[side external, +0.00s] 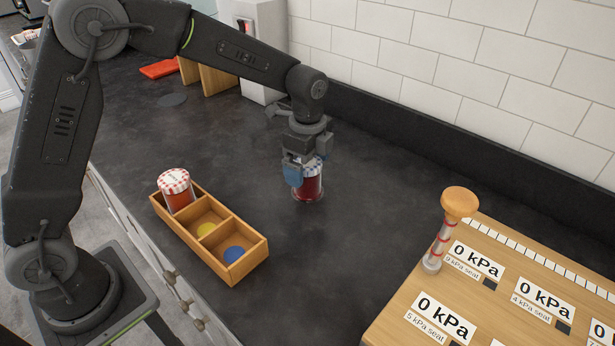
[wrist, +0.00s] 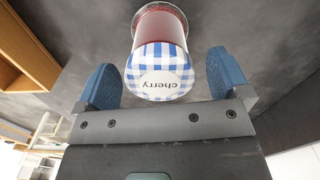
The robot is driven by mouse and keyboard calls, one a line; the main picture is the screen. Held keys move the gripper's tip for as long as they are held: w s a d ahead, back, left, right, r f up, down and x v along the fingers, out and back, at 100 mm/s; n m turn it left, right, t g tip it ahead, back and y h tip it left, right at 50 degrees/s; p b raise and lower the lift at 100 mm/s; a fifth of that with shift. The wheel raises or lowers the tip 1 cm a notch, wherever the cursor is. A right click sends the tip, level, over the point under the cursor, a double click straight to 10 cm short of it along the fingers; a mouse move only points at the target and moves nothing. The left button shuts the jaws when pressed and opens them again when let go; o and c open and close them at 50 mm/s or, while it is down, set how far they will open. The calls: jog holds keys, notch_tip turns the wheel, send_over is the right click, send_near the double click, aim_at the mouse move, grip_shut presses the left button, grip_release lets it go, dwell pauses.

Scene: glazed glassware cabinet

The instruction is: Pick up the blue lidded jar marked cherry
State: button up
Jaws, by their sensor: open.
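The cherry jar (side external: 310,184) stands on the dark counter, its red contents showing through the glass. In the wrist view its blue-and-white checked lid (wrist: 160,72) faces me and reads "cherry". My gripper (side external: 306,174) is pointed down over the jar with its blue fingers around the lid. In the wrist view the two blue fingers (wrist: 163,82) are apart, one on each side of the lid, with a gap showing on both sides. In the side view the fingers and gripper body hide most of the lid.
A wooden three-compartment box (side external: 233,272) stands left of the jar. A red-checked lidded jar (side external: 176,190) is in its far compartment; the other compartments show a yellow and a blue disc. A wooden board with kPa labels (side external: 480,300) and a knobbed tube (side external: 441,232) is at right. A tiled wall rises behind.

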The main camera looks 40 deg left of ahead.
jog(key=c, duration=1.1)
jog(key=shift+c, duration=0.6)
jog(key=shift+r, duration=0.1)
